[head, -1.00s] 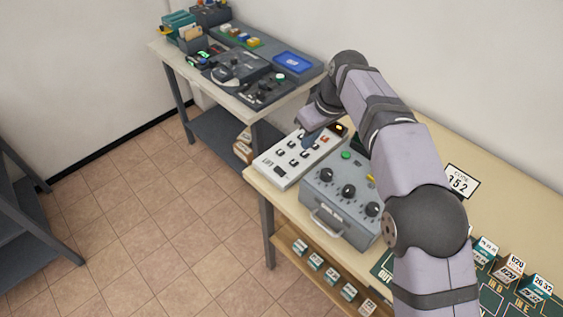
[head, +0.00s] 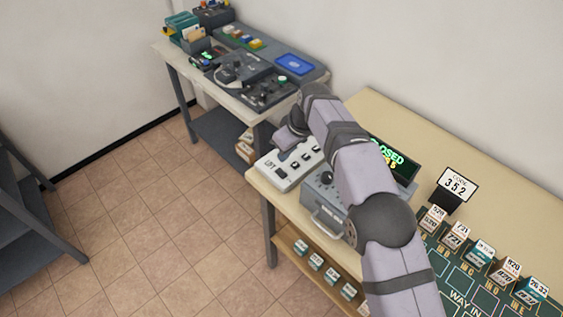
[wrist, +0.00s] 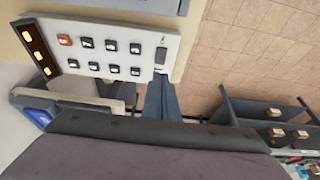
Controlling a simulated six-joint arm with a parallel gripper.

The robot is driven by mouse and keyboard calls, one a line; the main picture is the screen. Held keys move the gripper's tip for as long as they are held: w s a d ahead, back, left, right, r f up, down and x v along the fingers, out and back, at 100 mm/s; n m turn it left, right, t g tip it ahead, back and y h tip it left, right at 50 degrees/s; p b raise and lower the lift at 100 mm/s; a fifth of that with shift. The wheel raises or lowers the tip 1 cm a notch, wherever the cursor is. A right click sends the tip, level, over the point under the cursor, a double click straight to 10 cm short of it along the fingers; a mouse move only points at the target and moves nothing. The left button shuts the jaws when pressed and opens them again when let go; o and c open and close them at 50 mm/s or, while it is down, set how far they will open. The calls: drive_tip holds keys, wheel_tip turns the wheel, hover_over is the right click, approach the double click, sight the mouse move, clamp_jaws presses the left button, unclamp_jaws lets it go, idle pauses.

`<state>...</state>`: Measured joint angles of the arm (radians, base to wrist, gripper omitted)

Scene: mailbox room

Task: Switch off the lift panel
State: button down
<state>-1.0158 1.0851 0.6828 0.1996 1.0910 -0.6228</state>
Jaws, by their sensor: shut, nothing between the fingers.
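The lift panel (head: 278,174) is a white slab marked LIFT at the near-left corner of the cream table. In the wrist view its face (wrist: 130,32) shows two rows of dark buttons, one red button (wrist: 65,40) and a larger dark rocker switch (wrist: 161,54) near one end. My gripper (wrist: 160,80) is shut and empty, its fingertips close to that rocker. I cannot tell whether they touch it or which way it is set. In the head view my wrist hides part of the panel, and the fingertips are hard to make out.
A grey box with knobs and a handle (head: 326,221) stands right beside the panel, partly under my arm. A lit green sign (head: 388,157) and a code card (head: 457,184) stand farther right. Another bench (head: 215,82) with devices is behind left. An amber-lit strip (wrist: 37,45) borders the panel.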

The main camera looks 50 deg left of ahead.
sight(279, 170)
drive_tip(key=shift+d+p+x, duration=0.2)
drive_tip(key=shift+p+x, duration=0.5)
drive_tip(key=shift+x, duration=1.05)
drive_tip(key=shift+d+p+x, duration=0.25)
drive_tip(key=shift+p+x, duration=0.4)
drive_tip(key=shift+x, duration=1.05)
drive_tip(key=shift+f, duration=0.2)
